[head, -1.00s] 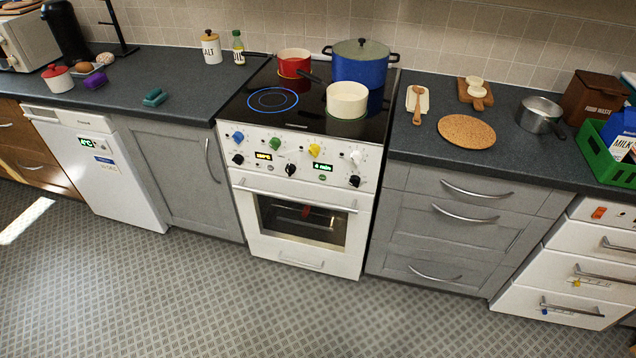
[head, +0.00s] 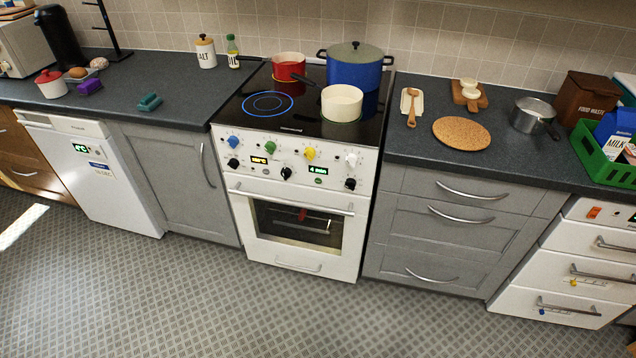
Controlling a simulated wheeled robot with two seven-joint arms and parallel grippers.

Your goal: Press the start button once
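The white cooker (head: 290,223) stands in the middle of the head view. Its control panel (head: 236,152) carries coloured knobs, an orange-lit display (head: 259,160) on the left and a green-lit display (head: 318,170) on the right. A small round button (head: 318,180) sits just under the green display, and another (head: 257,170) shows under the orange one. Their labels are too small to read, so I cannot tell which is the start button. The oven door is shut. Neither of my grippers is in view.
A red pan (head: 289,67), a blue pot (head: 354,70) and a cream pot (head: 341,104) stand on the black hob. One hob ring (head: 267,105) glows blue. Worktops run along both sides. The patterned floor (head: 250,310) before the cooker is clear.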

